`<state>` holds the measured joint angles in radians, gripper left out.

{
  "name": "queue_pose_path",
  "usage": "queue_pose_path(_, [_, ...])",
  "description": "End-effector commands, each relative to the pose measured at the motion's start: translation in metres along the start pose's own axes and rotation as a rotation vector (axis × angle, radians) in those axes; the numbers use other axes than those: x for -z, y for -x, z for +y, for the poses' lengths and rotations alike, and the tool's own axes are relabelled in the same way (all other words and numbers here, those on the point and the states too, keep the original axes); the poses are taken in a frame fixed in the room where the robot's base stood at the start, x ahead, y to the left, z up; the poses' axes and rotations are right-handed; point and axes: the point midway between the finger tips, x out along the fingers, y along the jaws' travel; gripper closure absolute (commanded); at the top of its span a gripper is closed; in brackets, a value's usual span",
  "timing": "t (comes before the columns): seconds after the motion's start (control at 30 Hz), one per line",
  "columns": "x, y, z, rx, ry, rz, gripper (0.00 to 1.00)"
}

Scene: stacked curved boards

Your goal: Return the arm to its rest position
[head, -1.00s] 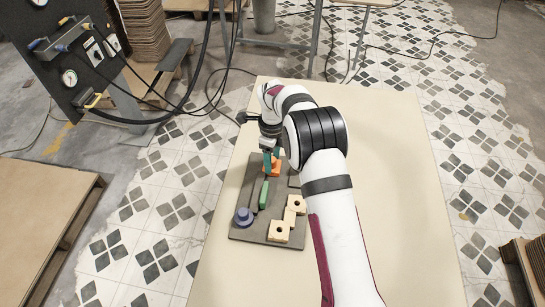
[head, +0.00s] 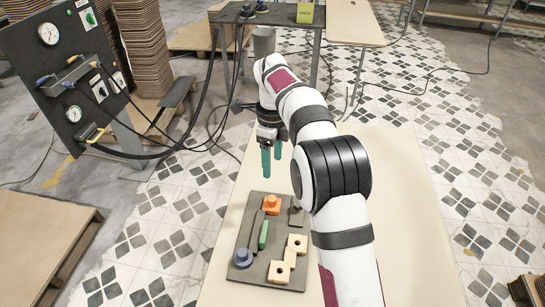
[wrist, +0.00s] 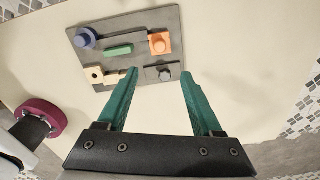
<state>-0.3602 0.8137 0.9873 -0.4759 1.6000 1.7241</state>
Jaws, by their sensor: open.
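My gripper (head: 271,161) hangs open and empty above the table, beyond the far end of the grey board (head: 242,262). Its green fingers stand apart in the wrist view (wrist: 157,82). On the board sit an orange block with a knob (head: 271,204), a green bar (head: 264,235), a purple round piece (head: 243,257) and a cream stepped piece with holes (head: 288,259). A dark grey piece (head: 296,215) lies at the board's right edge and also shows in the wrist view (wrist: 164,74). The gripper touches none of them.
The cream tabletop (head: 400,220) is clear on the right. A black gauge panel (head: 66,75) with hoses stands off to the left. A metal workbench (head: 270,16) is behind the table. A wooden pallet (head: 40,245) lies at lower left.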

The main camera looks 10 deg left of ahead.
Motion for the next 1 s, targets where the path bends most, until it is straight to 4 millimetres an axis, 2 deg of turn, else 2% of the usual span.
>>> queue_pose_path(0.1, [0.0,0.007,0.0,0.0,0.0,-0.001,0.33])
queue_pose_path(0.47, [0.0,0.007,0.0,0.0,0.001,-0.001,0.33])
queue_pose_path(0.53, [0.008,0.014,0.003,-0.002,0.03,-0.004,0.33])
queue_pose_path(0.6, [0.032,0.036,0.016,-0.007,0.131,-0.015,0.33])
queue_pose_path(0.67, [0.066,0.059,0.04,-0.014,0.282,-0.032,0.33])
queue_pose_path(0.73, [0.113,0.082,0.083,-0.018,0.498,-0.059,0.33])
queue_pose_path(0.77, [0.132,0.087,0.105,-0.017,0.594,-0.071,0.33])
queue_pose_path(0.8, [0.155,0.089,0.135,-0.012,0.718,-0.088,0.33])
queue_pose_path(0.9, [0.2,0.079,0.209,0.006,0.992,-0.126,0.33])
queue_pose_path(1.0, [0.224,0.057,0.264,0.03,1.195,-0.149,0.33])
